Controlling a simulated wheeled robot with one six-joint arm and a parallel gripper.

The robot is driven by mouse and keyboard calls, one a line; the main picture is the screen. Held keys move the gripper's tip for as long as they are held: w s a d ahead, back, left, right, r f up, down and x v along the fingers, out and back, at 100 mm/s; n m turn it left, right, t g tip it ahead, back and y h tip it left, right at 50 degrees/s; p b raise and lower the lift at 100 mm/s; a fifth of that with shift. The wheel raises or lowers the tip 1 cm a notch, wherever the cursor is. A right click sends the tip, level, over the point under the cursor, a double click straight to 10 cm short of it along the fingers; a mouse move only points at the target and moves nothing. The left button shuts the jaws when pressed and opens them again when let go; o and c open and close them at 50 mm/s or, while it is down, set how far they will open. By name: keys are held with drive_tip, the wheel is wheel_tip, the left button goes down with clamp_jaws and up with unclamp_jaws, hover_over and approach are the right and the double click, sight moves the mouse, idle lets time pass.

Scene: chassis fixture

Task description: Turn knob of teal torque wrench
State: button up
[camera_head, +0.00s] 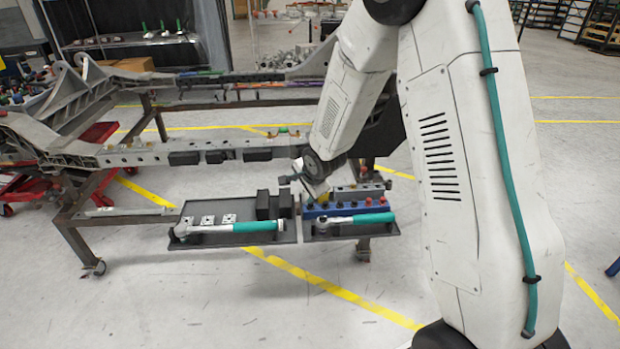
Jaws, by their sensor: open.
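Two torque wrenches with silver heads and teal handles lie on a dark tray (290,238) on the chassis fixture. The left torque wrench (255,226) lies along the front of the left section, its head to the left. The right torque wrench (372,218) lies along the front of the right section, its head also to the left. A knob cannot be made out on either. My gripper (312,190) is open, small in view, above the tray's middle near the right wrench's head. It appears apart from both wrenches. Its fingertips are hard to make out.
Small metal blocks (207,221) and black blocks (274,205) stand behind the left wrench. A blue rack (345,208) with red-topped pieces stands behind the right one. The fixture's beam (190,152) runs behind the tray. The floor in front is clear.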

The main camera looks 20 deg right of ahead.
wheel_tip(320, 180, up, 5)
drive_tip(key=s+n, duration=0.1)
drive_tip(key=s, duration=0.2)
drive_tip(key=shift+d+r+n+g+h, duration=0.15)
drive_tip(key=shift+d+n+g+h, duration=0.15)
drive_tip(key=shift+n+g, duration=0.1)
drive_tip(key=s+d+r+n+g, duration=0.1)
drive_tip(key=s+n+g, duration=0.4)
drive_tip(key=s, duration=0.6)
drive_tip(key=s+a+r+n, duration=0.1)
drive_tip(key=s+r+n, duration=0.3)
drive_tip(key=s+r, duration=0.5)
drive_tip(key=s+a+r+n, duration=0.2)
drive_tip(key=s+r+n, duration=0.2)
drive_tip(key=s+r, duration=0.5)
drive_tip(key=shift+s+r, duration=0.3)
drive_tip(key=shift+s, duration=3.65)
